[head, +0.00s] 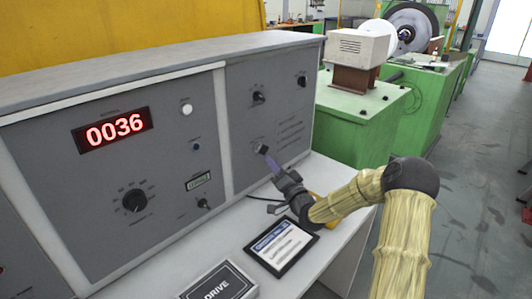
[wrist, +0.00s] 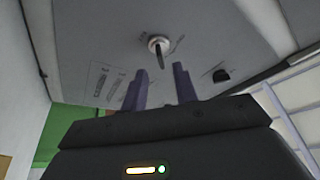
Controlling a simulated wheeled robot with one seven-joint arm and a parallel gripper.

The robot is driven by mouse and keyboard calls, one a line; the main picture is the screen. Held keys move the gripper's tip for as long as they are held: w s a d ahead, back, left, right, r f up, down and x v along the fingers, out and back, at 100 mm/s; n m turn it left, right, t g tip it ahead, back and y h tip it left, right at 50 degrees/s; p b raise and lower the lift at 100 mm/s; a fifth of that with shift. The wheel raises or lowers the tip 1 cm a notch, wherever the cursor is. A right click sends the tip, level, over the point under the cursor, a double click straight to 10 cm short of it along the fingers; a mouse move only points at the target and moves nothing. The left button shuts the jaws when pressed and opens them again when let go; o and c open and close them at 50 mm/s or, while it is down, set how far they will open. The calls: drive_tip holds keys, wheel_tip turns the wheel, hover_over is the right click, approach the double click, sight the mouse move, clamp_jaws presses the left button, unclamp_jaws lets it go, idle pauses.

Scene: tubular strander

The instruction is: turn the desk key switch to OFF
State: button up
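The desk key switch (wrist: 159,43) shows in the wrist view as a round pale collar on the grey panel, with a dark key sticking out. In the head view the key switch (head: 261,148) is on the right panel section, just beyond my fingertips. My gripper (wrist: 159,69) is open, its two purple fingers apart with nothing between them. The key appears ahead of the gap, and I see no contact. In the head view my gripper (head: 270,164) points up-left at the switch. The position markings are too small to read.
A black-framed tablet (head: 283,247) and a DRIVE box (head: 219,283) lie on the desk ledge below my arm. Green machines (head: 358,120) stand behind right; the right floor is open.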

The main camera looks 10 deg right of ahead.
sight(262, 149)
drive_tip(key=x, duration=0.5)
drive_tip(key=shift+w+a+p, duration=0.1)
drive_tip(key=shift+w+p, duration=0.2)
drive_tip(key=shift+w, duration=0.1)
drive_tip(key=shift+r, duration=0.15)
clamp_jaws()
